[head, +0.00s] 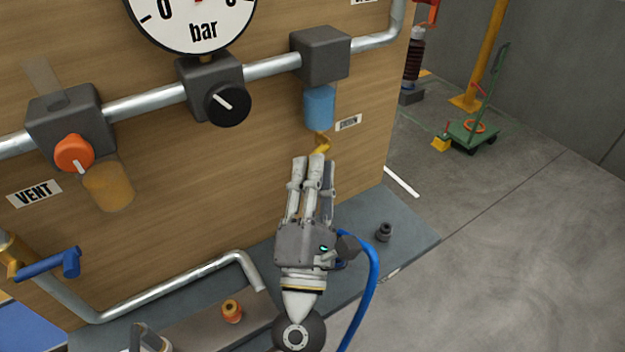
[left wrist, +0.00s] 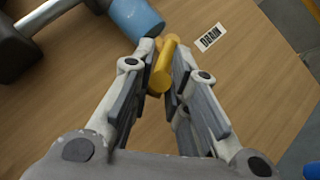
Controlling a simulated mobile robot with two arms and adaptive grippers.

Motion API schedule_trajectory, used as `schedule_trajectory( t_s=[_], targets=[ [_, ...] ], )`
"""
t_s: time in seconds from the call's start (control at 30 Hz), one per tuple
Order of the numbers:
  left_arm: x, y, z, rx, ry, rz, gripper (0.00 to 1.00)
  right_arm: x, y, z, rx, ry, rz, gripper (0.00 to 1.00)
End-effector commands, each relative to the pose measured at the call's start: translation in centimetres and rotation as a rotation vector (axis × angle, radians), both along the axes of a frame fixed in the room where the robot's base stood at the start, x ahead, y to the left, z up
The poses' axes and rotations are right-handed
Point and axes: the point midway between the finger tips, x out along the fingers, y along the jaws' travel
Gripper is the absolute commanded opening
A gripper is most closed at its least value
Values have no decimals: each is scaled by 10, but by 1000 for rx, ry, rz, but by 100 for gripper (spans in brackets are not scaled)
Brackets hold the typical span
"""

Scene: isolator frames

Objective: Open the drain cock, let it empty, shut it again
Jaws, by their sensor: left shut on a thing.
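The drain cock is a small yellow lever (head: 322,141) below a blue bowl (head: 319,107) on the wooden panel. A DRAIN label (left wrist: 210,37) is beside it. My left gripper (head: 316,162) reaches up to the cock from below. In the left wrist view the yellow lever (left wrist: 163,72) lies between the fingertips, and the fingers are shut on it. The fingers partly hide the lever in the head view. Whether any liquid is running out cannot be seen. My right gripper is not in view.
A steel pipe (head: 150,101) crosses the panel with a black knob (head: 228,103), an orange VENT knob (head: 74,153) and a gauge (head: 193,18). A blue-handled valve (head: 45,264) is at lower left. The grey ledge (head: 400,238) bears small fittings. Open floor lies right.

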Motion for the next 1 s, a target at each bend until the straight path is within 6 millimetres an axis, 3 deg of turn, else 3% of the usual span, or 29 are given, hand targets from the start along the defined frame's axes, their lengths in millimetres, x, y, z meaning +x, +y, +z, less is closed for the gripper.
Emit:
schedule_trajectory(
  t_s=[0.2, 0.23, 0.4, 0.77, 1.0],
  targets=[
    [0, 1, 7, -5, -12, 2, 0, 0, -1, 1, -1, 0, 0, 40],
    [0, 1, 7, -5, -12, 2, 17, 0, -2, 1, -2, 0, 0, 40],
    [0, 1, 5, -3, -8, 1, 37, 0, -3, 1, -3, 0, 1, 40],
    [-3, 0, 0, 0, -1, 0, 37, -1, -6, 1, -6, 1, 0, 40],
    [-34, 1, -18, 5, 3, -3, 37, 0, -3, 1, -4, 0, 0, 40]
  ],
)
